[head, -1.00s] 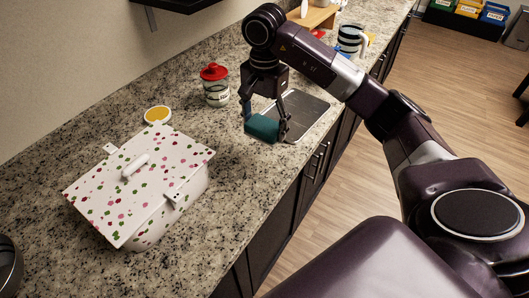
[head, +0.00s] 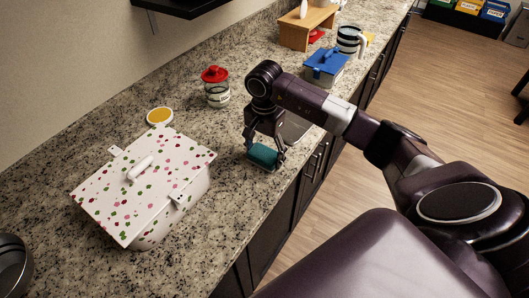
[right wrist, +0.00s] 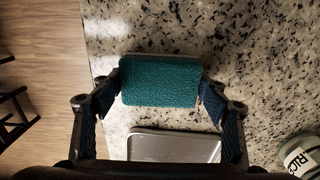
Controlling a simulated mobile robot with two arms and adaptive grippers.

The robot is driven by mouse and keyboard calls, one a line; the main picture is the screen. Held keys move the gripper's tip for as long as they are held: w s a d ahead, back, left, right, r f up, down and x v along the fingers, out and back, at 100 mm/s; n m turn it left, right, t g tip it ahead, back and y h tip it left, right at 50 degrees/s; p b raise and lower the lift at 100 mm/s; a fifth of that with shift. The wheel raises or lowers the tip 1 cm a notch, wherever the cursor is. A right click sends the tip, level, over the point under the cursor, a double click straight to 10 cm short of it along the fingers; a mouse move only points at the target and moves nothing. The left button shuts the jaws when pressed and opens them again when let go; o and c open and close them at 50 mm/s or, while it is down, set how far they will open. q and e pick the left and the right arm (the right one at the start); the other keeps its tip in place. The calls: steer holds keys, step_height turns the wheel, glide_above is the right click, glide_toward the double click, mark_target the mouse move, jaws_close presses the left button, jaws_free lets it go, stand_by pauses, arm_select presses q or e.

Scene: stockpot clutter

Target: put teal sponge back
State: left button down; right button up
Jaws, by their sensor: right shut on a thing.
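The teal sponge (head: 263,156) is between the fingers of my right gripper (head: 264,150), low over or on the granite counter near its front edge. In the right wrist view the sponge (right wrist: 161,80) lies across the jaws, with a finger pressed to each end. My right gripper (right wrist: 162,88) is shut on it. I cannot tell whether the sponge touches the counter. My left gripper is not in view.
A white spotted lidded box (head: 150,185) stands at the left. A red-topped jar (head: 216,88) and a yellow-topped round container (head: 159,116) stand toward the wall. A blue lidded box (head: 325,69), a striped mug (head: 350,40) and a wooden stand (head: 308,25) are farther back.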

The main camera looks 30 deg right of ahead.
mark_target(264, 153)
steer(key=shift+f, duration=0.2)
steer(key=o, duration=1)
steer(key=shift+r, duration=0.1)
steer(key=shift+r, duration=0.2)
step_height(264, 153, up, 10)
steer(key=b, duration=0.3)
steer(key=shift+b, duration=0.3)
steer(key=shift+r, duration=0.95)
